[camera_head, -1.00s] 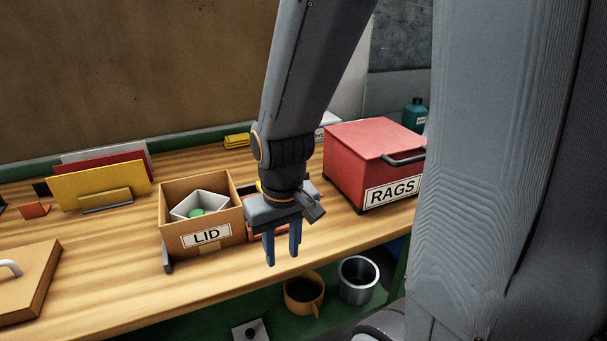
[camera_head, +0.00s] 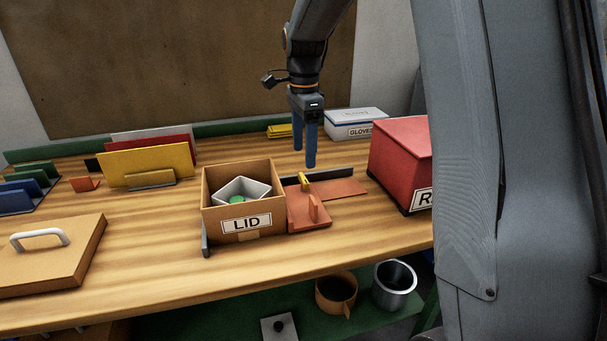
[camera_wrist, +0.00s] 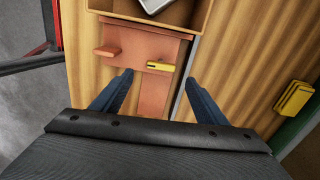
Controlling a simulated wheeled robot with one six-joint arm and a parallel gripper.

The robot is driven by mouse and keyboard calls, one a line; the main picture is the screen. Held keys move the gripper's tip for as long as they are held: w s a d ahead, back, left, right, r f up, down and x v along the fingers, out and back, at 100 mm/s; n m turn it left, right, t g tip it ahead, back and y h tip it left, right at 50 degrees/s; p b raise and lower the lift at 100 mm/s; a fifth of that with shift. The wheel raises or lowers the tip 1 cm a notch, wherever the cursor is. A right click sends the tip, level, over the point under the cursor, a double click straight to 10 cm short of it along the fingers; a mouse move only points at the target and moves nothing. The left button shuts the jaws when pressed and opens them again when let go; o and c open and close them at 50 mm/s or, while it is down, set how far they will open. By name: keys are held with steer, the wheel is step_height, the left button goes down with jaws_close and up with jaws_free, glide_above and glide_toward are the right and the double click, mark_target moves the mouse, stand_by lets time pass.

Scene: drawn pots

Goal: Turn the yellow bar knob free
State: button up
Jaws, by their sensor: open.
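The yellow bar knob (camera_head: 304,181) is small and sits on an orange-brown panel (camera_head: 345,188) beside the open LID box. In the wrist view the yellow bar knob (camera_wrist: 160,66) lies crosswise on the panel, beyond and between my fingertips. My gripper (camera_head: 305,160) points down above the back of the panel, with its two blue fingers apart and nothing between them. The gripper also shows in the wrist view (camera_wrist: 160,80). The knob is apart from the fingers.
An upright orange tab (camera_head: 314,208) stands on the panel near the knob. The LID box (camera_head: 213,223) stands to the left, the red RAGS box (camera_head: 397,165) to the right. A dark strip (camera_head: 335,176) runs behind the panel. Yellow blocks (camera_head: 279,130) lie at the back.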

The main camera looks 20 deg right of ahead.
mark_target(303, 178)
steer(key=shift+w+f+p, duration=0.1)
steer(key=shift+f+p, duration=0.75)
steer(key=shift+f, duration=2.95)
steer(key=c, duration=1.1)
steer(key=shift+o, duration=0.2)
